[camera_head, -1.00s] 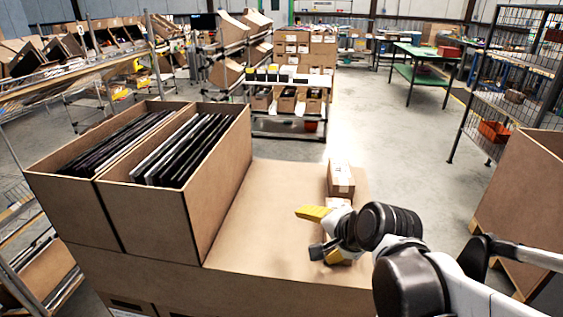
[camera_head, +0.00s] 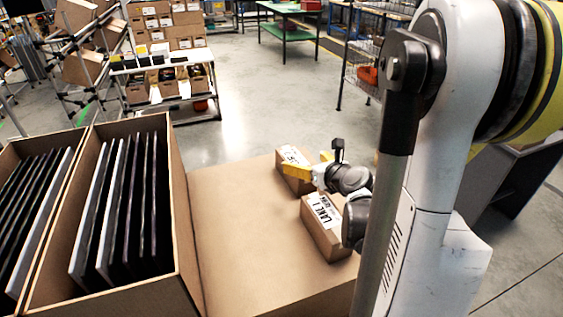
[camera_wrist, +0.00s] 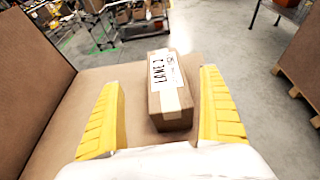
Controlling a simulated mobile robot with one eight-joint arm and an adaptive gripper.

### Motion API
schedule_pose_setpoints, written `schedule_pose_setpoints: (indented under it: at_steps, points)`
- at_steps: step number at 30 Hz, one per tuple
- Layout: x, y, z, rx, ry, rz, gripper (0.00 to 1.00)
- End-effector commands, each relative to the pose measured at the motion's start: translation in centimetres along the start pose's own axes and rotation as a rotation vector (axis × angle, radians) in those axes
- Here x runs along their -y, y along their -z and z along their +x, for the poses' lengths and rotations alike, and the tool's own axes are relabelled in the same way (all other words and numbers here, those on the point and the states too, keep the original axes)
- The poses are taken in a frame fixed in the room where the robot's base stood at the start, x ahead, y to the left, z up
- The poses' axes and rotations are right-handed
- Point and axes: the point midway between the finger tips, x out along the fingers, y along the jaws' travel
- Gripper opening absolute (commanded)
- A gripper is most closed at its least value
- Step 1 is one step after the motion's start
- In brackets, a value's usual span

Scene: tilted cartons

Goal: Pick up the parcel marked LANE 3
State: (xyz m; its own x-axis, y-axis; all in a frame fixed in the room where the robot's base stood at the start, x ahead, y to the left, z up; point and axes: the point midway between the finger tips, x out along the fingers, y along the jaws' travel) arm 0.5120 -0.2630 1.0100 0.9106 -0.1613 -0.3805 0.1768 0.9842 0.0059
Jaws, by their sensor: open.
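In the head view two brown parcels lie on the flat cardboard top (camera_head: 235,225). The nearer parcel (camera_head: 330,236) has a white label that seems to read LANE 1. The farther parcel (camera_head: 291,160) has a white label, partly hidden by my gripper (camera_head: 312,166), and its text is unreadable there. In the wrist view one parcel (camera_wrist: 174,119) sits between my open yellow fingers, with a gap on each side. Its label starts with LANE; the digit looks like a 2 but is not clear. I see no label clearly reading LANE 3.
An open carton (camera_head: 185,225) of upright dark panels stands left of the parcels, its wall rising above the cardboard top. My arm covers much of the right side. Open floor (camera_head: 235,110) lies beyond the far edge, with a green table (camera_head: 290,25) farther back.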

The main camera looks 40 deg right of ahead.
Motion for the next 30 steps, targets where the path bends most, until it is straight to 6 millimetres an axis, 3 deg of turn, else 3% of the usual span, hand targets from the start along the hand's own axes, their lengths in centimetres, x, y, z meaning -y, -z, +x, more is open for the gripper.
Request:
schedule_pose_setpoints:
  at_steps: [6, 13, 21, 28, 30]
  points:
    - [-0.1, 0.3, 3.8, -0.001, -0.004, -0.006, 0.9]
    - [0.2, 0.7, 5.8, -0.002, -0.003, -0.007, 0.9]
    - [0.7, 1.3, 9.6, -0.002, -0.003, -0.008, 0.9]
    - [0.7, 1.1, 9.8, -0.002, -0.002, -0.008, 0.9]
    - [0.7, 1.1, 9.8, -0.002, -0.002, -0.008, 0.69]
